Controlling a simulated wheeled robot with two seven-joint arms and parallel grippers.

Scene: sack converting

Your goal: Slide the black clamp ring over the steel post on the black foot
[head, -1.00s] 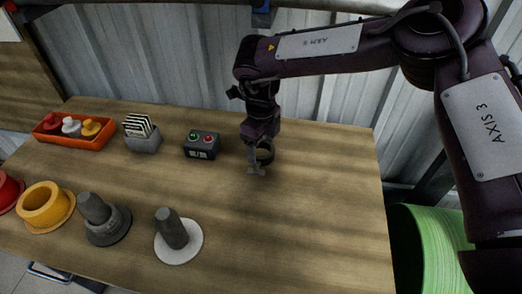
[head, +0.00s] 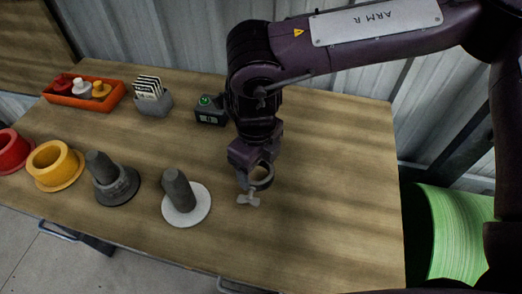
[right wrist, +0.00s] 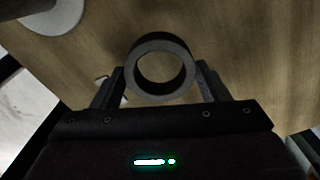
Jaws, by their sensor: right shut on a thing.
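The black clamp ring (head: 269,180) is held in my right gripper (head: 256,177), above the table to the right of the posts. In the right wrist view the ring (right wrist: 160,95) sits between the two fingers, its round hole facing the camera. A small light grey wing-shaped piece (head: 249,200) shows just below it. The steel post (head: 100,167) on the black foot (head: 128,191) stands upright at the left, with a dark stepped collar around its base. The ring is well apart from this post. My left gripper is out of view.
A similar post (head: 178,188) on a white foot (head: 204,207) stands between the ring and the black foot. Yellow (head: 58,181) and red (head: 14,165) flanged rings lie farther left. An orange tray (head: 85,103), card holder (head: 155,106) and button box (head: 211,118) stand behind.

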